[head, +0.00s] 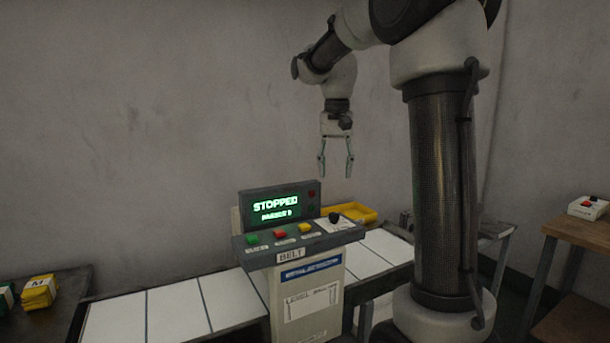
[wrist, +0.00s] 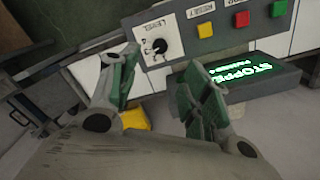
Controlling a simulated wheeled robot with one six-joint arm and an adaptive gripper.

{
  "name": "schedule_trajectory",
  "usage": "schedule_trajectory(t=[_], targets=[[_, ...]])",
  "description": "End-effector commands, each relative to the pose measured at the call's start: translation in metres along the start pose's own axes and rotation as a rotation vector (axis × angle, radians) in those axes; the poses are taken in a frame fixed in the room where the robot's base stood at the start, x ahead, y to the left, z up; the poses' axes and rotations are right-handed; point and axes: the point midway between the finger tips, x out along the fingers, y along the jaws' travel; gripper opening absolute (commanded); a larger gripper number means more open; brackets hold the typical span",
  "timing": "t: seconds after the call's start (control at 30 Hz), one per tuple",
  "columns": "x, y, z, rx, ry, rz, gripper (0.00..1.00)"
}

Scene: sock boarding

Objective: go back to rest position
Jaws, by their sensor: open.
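My gripper (head: 335,165) is open and empty, pointing down in the air above the belt console. Its fingers also show in the wrist view (wrist: 160,95), spread apart with nothing between them. The console (head: 312,293) has a sloped panel with a green button (head: 252,239), a red button (head: 279,233), a yellow button (head: 305,228) and a black knob (head: 334,218). Its screen (head: 277,207) reads "STOPPED" in green, with a smaller line below. In the wrist view the panel (wrist: 185,50) lies beyond the fingertips, and the gripper is apart from it.
A white segmented belt (head: 175,312) runs behind the console. A yellow tray (head: 350,213) sits behind the panel. A dark table (head: 70,285) at left holds a yellow package (head: 38,292) marked M. A wooden table (head: 580,232) at right holds a small box with a red button (head: 589,207).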

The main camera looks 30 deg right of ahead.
Motion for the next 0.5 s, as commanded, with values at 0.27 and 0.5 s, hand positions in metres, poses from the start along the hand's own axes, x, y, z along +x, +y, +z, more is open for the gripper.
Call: schedule_trajectory(t=[0.27, 0.5], targets=[[0.001, -0.003, -0.005, -0.058, 0.021, -0.01, 0.48], [0.048, 0.02, 0.052, -0.294, 0.051, -0.018, 0.48]])
